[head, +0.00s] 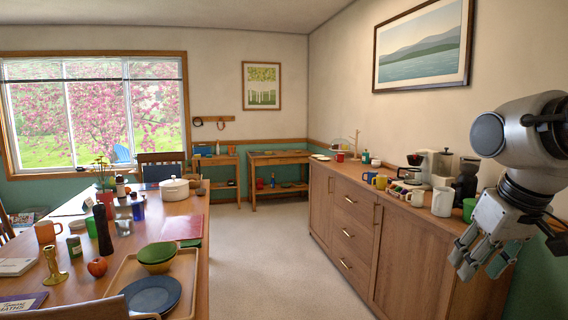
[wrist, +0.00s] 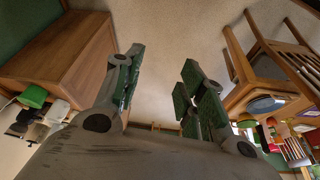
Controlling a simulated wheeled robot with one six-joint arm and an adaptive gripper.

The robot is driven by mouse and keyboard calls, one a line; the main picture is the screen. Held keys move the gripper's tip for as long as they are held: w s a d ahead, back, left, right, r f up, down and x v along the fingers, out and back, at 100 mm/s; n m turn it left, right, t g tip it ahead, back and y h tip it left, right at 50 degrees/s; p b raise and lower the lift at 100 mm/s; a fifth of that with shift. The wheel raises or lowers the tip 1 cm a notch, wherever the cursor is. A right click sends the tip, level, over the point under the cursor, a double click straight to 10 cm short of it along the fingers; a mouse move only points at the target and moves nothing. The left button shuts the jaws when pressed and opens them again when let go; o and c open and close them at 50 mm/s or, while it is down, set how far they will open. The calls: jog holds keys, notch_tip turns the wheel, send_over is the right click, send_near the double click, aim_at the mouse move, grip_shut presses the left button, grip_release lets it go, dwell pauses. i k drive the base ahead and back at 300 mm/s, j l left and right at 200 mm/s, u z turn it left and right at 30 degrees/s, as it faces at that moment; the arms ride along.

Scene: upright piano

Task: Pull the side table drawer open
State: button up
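A wooden side table (head: 280,159) stands against the far wall in the head view, with a low shelf beneath its top. The front under its top looks closed, but it is too small to make out a drawer or handle clearly. My gripper (head: 478,256) hangs at the right in the head view, in front of the sideboard's near end and far from the side table. In the wrist view, my gripper (wrist: 162,62) has its green-padded fingers spread apart, with nothing between them.
A long wooden sideboard (head: 400,246) with drawers and doors lines the right wall, bearing mugs and a coffee maker. A dining table (head: 187,207) with dishes stands left. A smaller stand (head: 218,163) is beside the side table. The carpet (head: 252,240) between is clear.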

aim_at(289, 159)
jog(key=i+u, duration=0.25)
jog(key=i, duration=6.65)
jog(key=i+z, duration=0.1)
jog(key=i, duration=0.85)
jog(key=i+j+z, duration=0.1)
jog(key=i, duration=0.8)
jog(key=i+j+z, duration=0.15)
jog(key=z, duration=0.2)
jog(key=i, duration=0.1)
